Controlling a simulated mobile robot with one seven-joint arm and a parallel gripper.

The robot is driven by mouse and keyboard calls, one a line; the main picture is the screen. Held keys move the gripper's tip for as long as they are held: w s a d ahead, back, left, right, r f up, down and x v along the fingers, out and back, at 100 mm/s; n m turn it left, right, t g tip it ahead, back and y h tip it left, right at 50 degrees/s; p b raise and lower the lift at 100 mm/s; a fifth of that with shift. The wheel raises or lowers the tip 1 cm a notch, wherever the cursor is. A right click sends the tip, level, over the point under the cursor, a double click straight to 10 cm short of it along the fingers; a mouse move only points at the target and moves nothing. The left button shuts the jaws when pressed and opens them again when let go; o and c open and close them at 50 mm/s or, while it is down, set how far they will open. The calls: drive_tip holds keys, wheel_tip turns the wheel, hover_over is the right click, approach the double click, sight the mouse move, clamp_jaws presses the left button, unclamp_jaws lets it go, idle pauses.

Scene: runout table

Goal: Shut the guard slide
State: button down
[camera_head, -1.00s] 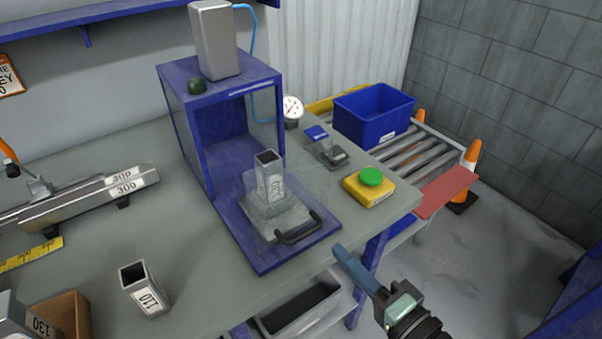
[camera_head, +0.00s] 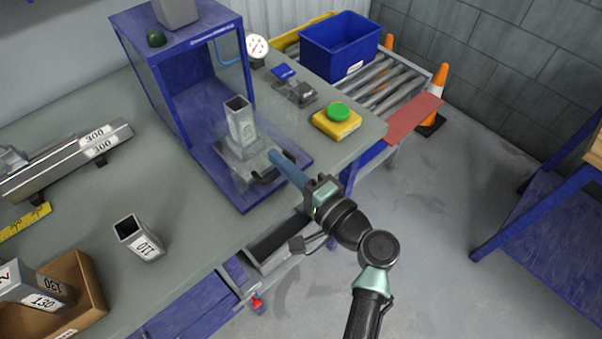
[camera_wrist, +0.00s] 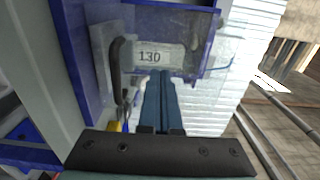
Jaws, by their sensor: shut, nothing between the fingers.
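The guard slide is a clear panel, hard to make out, with a black bar handle (camera_head: 264,174) at the front of the blue press box (camera_head: 185,95). The box front is open, and a square metal tube (camera_head: 240,122) stands upright on a grey fixture over its blue base plate (camera_head: 247,205). My gripper (camera_head: 274,155) is shut and empty, its blue fingers close beside the handle. In the wrist view the handle (camera_wrist: 117,70) is just left of my fingers (camera_wrist: 160,76), with a "130" label beyond the tips. Contact with the handle cannot be told.
A yellow box with a green button (camera_head: 337,118) and a small grey device (camera_head: 295,92) sit right of the press. A blue bin (camera_head: 339,47) rests on rollers at the back.

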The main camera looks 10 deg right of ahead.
drive_tip(key=shift+x, duration=1.05)
drive_tip(key=shift+w+a, duration=0.15)
drive_tip(key=b+x, duration=0.9)
drive_tip(key=x, duration=0.7)
drive_tip(key=shift+w+a+f, duration=0.1)
drive_tip(key=shift+f, duration=0.1)
drive_tip(key=shift+w+a+r+b, duration=0.4)
drive_tip(key=shift+w+a+r, duration=0.05)
drive_tip(key=shift+w, duration=0.15)
